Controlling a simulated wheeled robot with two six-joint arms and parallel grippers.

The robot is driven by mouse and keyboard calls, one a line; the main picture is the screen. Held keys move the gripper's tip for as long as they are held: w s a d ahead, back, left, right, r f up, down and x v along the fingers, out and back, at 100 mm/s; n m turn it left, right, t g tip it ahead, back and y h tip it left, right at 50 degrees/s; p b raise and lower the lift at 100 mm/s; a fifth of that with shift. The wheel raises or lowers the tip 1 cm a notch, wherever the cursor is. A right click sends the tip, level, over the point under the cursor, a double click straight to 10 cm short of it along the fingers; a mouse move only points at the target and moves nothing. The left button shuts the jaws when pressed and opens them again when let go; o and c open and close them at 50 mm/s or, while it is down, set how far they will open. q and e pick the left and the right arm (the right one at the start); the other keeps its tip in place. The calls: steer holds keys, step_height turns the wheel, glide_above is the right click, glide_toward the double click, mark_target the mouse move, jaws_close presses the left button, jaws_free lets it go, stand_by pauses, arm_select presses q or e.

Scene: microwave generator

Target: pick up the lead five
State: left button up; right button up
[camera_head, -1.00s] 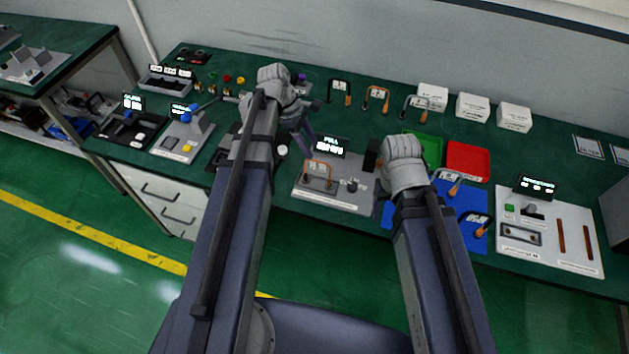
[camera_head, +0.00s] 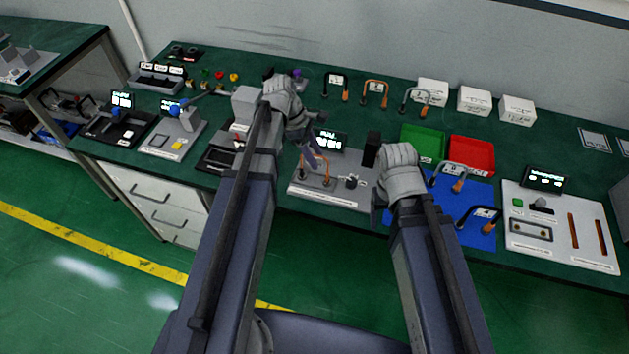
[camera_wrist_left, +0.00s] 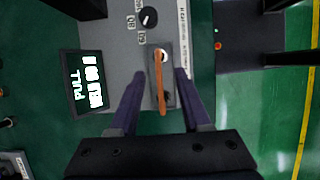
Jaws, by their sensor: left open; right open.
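An orange, arch-shaped lead (camera_head: 326,168) stands on the grey pull-test plate (camera_head: 345,192), beside the lit PULL display. It also shows in the left wrist view (camera_wrist_left: 160,80). My left gripper (camera_head: 312,150) is open above this plate. In the left wrist view its two fingers (camera_wrist_left: 158,104) lie on either side of the lead, apart from it; the exact height is hard to judge. No number is legible on this lead. Other tagged leads stand at the back (camera_head: 375,92) and on the blue mat (camera_head: 476,215). My right gripper (camera_head: 381,200) is open; its fingertips are mostly hidden.
A black block (camera_head: 371,150) stands on the plate's right side. Green (camera_head: 422,142) and red (camera_head: 470,155) trays lie behind the blue mat (camera_head: 460,236). White boxes (camera_head: 474,101) line the back. A white station (camera_head: 560,238) is at the right. Control panels fill the left.

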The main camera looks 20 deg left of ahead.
arm_select(q)
steer(key=shift+r, duration=0.1)
jaws_close()
stand_by(0.5)
